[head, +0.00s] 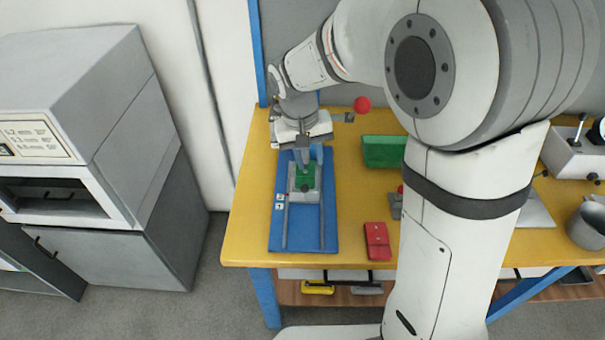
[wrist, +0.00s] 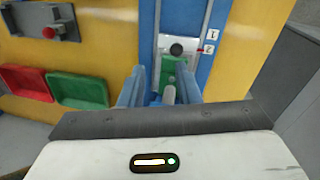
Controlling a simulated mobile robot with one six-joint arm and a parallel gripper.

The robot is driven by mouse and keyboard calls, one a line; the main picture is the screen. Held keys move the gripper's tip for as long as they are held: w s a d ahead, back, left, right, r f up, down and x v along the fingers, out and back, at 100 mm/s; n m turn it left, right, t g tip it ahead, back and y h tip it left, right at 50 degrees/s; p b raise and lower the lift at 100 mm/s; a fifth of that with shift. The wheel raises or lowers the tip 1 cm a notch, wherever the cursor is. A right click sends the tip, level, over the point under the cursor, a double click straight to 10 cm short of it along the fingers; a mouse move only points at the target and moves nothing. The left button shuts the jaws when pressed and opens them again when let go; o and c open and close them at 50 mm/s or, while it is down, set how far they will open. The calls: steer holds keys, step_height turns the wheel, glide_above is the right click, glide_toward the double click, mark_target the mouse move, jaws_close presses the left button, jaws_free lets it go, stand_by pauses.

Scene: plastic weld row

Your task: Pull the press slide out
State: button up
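The blue press base (head: 275,225) stands on the yellow table, with two thin rails running toward its front. The grey press slide (head: 305,192) sits between the rails near the back, with a green part (head: 304,178) on it. My gripper (head: 307,160) points down over the back of the slide. In the wrist view my gripper (wrist: 161,75) has its bluish fingers apart, with the green part (wrist: 172,70) and a grey rounded piece between and below them. The slide also shows a dark round knob (wrist: 177,48) ahead of the fingers. Contact cannot be told.
A green tray (head: 383,151) and a red tray (head: 377,241) lie right of the press. A grey fixture with a red button (wrist: 48,31) is nearby. My arm covers the table's middle. A grey cabinet (head: 110,215) stands left of the table, across a floor gap.

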mark_target(304, 185)
steer(key=f, duration=0.4)
steer(key=w+f, duration=0.1)
steer(key=f, duration=0.4)
steer(key=w+a+f, duration=0.1)
steer(key=f, duration=0.3)
steer(key=shift+w+f, duration=0.1)
steer(key=shift+f, duration=0.25)
steer(key=shift+c, duration=0.5)
jaws_close()
